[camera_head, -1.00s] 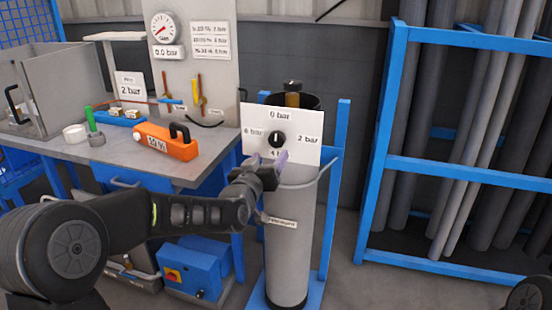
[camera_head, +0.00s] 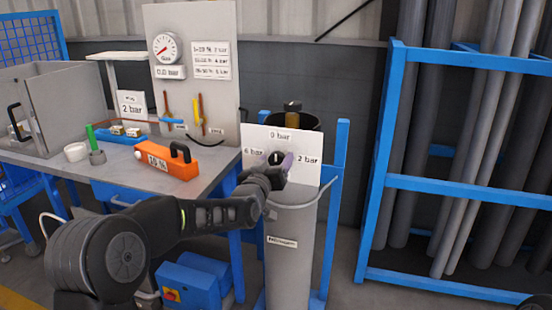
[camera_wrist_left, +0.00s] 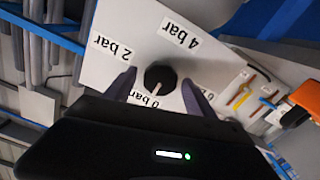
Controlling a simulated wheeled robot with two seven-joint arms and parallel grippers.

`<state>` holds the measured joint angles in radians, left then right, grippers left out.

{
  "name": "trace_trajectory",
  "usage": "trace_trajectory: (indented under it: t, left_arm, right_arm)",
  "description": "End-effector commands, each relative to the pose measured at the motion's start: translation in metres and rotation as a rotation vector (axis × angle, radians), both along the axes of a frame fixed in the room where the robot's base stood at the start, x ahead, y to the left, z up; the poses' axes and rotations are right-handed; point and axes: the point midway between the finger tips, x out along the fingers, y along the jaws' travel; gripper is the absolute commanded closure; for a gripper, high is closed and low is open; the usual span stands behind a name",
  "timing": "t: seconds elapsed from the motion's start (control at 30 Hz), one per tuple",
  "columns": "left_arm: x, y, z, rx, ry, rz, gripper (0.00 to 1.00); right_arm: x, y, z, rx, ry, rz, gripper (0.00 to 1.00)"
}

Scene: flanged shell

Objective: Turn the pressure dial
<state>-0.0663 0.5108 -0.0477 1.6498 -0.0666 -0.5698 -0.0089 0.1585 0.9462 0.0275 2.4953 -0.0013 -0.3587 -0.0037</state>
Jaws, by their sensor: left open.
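The pressure dial is a black round knob (camera_head: 275,158) on a white plate (camera_head: 311,143) marked 0, 2, 4 and 6 bar, fixed to a grey cylinder (camera_head: 289,230). In the left wrist view the knob (camera_wrist_left: 160,77) shows a white mark pointing to the 0 bar label. My left gripper (camera_head: 281,163) is at the plate. In its wrist view the open fingers (camera_wrist_left: 158,90) stand on either side of the knob, with visible gaps. Contact cannot be told. The 4 bar label is hidden behind the gripper in the head view.
A workbench (camera_head: 195,185) on the left holds an orange block (camera_head: 165,160), a green-handled tool and a 2 bar sign (camera_head: 131,104). A gauge (camera_head: 165,47) above reads 0.0 bar. A blue pipe rack (camera_head: 450,182) stands on the right.

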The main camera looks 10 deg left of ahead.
Motion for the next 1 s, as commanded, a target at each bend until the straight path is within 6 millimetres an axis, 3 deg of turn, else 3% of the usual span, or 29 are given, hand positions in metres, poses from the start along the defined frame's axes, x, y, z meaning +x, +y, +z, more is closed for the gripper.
trace_trajectory:
  t: [0.4,1.0]
  left_arm:
    - [0.0099,-0.0008,-0.0005,0.000,0.001,0.000,0.37]
    - [0.0097,-0.0008,-0.0004,0.000,0.001,0.000,0.86]
  right_arm:
    - [0.0000,0.0000,0.0015,0.000,0.000,0.000,0.16]
    - [0.0000,0.0000,0.0015,0.000,0.000,0.000,0.16]
